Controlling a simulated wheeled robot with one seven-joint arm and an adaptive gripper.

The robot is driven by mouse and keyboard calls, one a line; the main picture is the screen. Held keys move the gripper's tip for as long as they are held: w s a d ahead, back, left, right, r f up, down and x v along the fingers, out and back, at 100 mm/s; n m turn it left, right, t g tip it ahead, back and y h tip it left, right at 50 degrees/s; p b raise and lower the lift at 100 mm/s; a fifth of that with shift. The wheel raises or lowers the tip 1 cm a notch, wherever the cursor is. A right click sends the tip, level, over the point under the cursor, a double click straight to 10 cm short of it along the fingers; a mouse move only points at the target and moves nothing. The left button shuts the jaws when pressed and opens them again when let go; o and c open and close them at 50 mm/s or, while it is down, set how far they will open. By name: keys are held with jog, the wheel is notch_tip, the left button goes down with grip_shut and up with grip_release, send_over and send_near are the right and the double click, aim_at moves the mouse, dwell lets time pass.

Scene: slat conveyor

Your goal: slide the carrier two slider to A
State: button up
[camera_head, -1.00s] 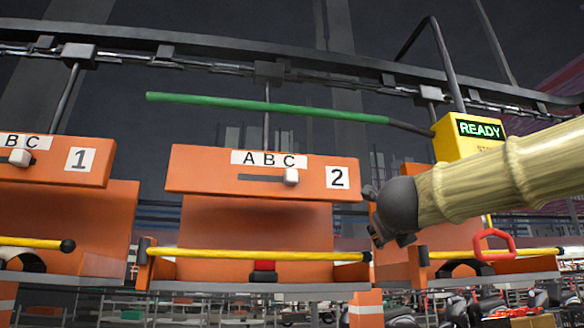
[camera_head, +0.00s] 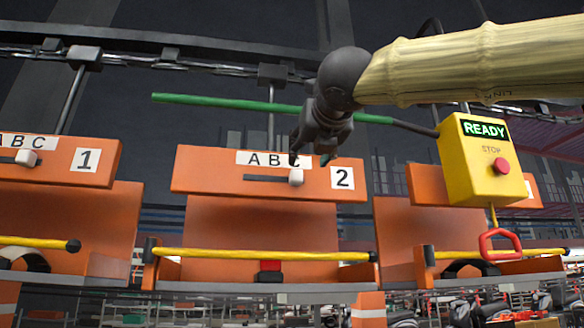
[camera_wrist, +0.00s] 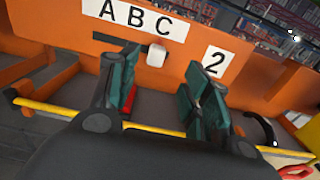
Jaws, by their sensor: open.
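Carrier two (camera_head: 215,181) is the orange hanging carrier in the middle of the head view, marked with a "2" label (camera_head: 342,177). Its white slider knob (camera_head: 296,177) sits in a dark slot under the letter C of the ABC label (camera_head: 258,158). In the wrist view the slider (camera_wrist: 156,55) is below and near the C. My gripper (camera_head: 310,162) is open and empty, its fingers pointing down in front of the top of carrier two. In the wrist view the slider shows between the two fingers (camera_wrist: 165,85), beyond their tips; I cannot tell whether they touch it.
Carrier one (camera_head: 60,160) hangs at the left. At the right is a yellow box (camera_head: 470,150) reading READY, with a red stop button (camera_head: 501,166) and a red pull handle (camera_head: 500,244). A green rod (camera_head: 225,102) runs behind my gripper. Yellow bars (camera_head: 215,254) cross the carriers' fronts.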

aim_at(298, 171)
jog(key=p+x, duration=0.3)
jog(key=x, duration=0.5)
jog(key=shift+w+a, duration=0.15)
jog(key=shift+w, duration=0.25)
jog(key=shift+w+a+p, duration=0.25)
jog(key=shift+w+p, duration=0.1)
jog(key=shift+w, duration=0.05)
jog(key=shift+d, duration=0.1)
jog(key=shift+c, duration=0.8)
grip_shut()
